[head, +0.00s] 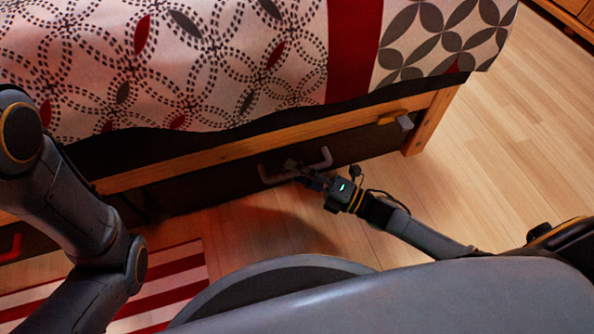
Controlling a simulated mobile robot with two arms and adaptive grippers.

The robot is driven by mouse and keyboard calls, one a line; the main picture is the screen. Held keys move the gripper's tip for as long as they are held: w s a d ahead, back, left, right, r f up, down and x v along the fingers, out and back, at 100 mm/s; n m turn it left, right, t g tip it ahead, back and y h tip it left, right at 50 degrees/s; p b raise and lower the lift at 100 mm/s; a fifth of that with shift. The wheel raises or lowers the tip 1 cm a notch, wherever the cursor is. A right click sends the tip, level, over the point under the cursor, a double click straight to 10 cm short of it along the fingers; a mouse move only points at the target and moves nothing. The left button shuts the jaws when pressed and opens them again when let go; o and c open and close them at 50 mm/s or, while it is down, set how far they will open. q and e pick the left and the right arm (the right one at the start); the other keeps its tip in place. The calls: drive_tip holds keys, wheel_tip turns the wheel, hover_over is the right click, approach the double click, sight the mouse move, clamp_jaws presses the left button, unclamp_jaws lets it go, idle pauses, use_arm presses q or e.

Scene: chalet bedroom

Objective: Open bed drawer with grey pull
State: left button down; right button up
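The bed drawer (200,188) has a dark front below the bed's wooden rail. A grey bracket-shaped pull (325,157) sits on that front, near the middle of the head view. My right gripper (293,170) is at the pull, its fingertips over the middle of the bar. The fingers are small and dark here, and I cannot tell whether they are closed around the bar or only beside it. The drawer front looks in line with the bed frame. My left arm comes down the left side, and its gripper does not show.
A red pull (11,249) shows on a dark front at the far left. A yellow piece (393,117) with a pale end sits on the rail near the wooden bed leg (431,121). A red-striped rug (170,285) lies at lower left. Wooden floor at right (510,140) is clear.

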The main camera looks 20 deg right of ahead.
clamp_jaws()
drive_tip(key=shift+s, duration=0.15)
